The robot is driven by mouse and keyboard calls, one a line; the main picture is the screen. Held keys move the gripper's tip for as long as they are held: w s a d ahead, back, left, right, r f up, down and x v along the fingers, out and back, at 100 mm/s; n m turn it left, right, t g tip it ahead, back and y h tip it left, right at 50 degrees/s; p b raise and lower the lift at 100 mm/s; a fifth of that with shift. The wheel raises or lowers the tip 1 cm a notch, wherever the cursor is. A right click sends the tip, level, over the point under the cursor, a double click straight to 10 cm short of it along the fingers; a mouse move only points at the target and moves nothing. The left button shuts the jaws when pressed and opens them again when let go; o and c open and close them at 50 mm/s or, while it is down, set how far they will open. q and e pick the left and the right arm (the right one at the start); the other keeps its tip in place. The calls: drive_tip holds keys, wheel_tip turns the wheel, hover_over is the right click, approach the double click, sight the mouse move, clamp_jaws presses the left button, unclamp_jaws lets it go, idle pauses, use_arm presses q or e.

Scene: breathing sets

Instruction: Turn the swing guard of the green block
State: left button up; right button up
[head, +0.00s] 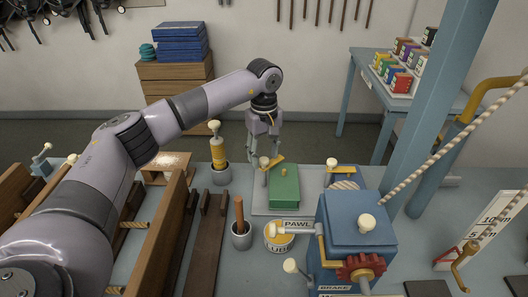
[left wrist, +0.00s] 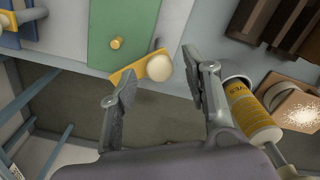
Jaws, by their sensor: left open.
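The green block (head: 284,187) sits on a pale plate (head: 257,205) in the middle of the head view. Its swing guard (head: 275,160) is a yellow bar with a pale round knob (head: 264,162) at the block's far left corner. In the left wrist view the block (left wrist: 112,28) is at the top, with the yellow bar (left wrist: 122,74) and knob (left wrist: 159,68) at its edge. My left gripper (head: 264,148) is open and points down over the guard. In the left wrist view the knob appears between the two fingertips; contact cannot be told. My right gripper is not in view.
A yellow cylinder in a grey cup (head: 220,174) stands left of the plate, close to my gripper. A blue block (head: 352,228) with a red gear and a PAWL label stands at the front right. A yellow tin (head: 278,239) and a cup with a wooden handle (head: 241,237) stand in front.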

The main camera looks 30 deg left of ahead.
use_arm(q)
drive_tip(key=shift+f, duration=0.35)
drive_tip(key=shift+c, duration=0.4)
clamp_jaws()
idle(0.4)
